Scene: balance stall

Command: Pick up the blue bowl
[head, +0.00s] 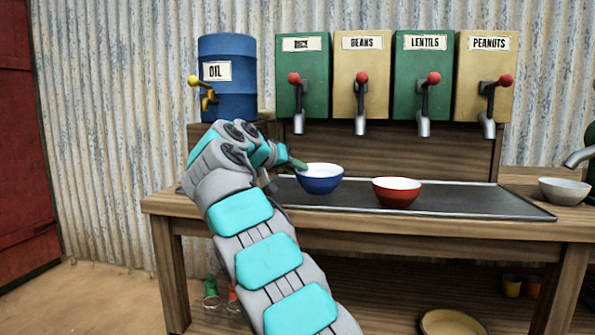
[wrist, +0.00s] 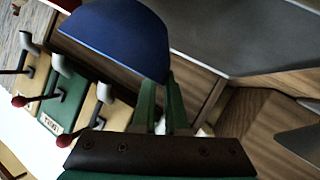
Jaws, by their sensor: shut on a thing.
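The blue bowl (head: 321,185) has a white inside and is upright over the left part of the dark tray on the counter. My gripper (head: 299,164) reaches it from the left and is shut on its rim. In the wrist view the bowl's blue outer wall (wrist: 118,38) is at the tips of the green fingers of my gripper (wrist: 160,82). Whether the bowl's base touches the tray is hard to tell.
A red bowl (head: 396,192) stands just right of the blue one. A grey-white bowl (head: 565,191) is at the far right under a spout. Labelled dispensers (head: 365,75) with red-knobbed levers and a blue oil drum (head: 228,100) line the back. The dark tray (head: 480,202) is bare at right.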

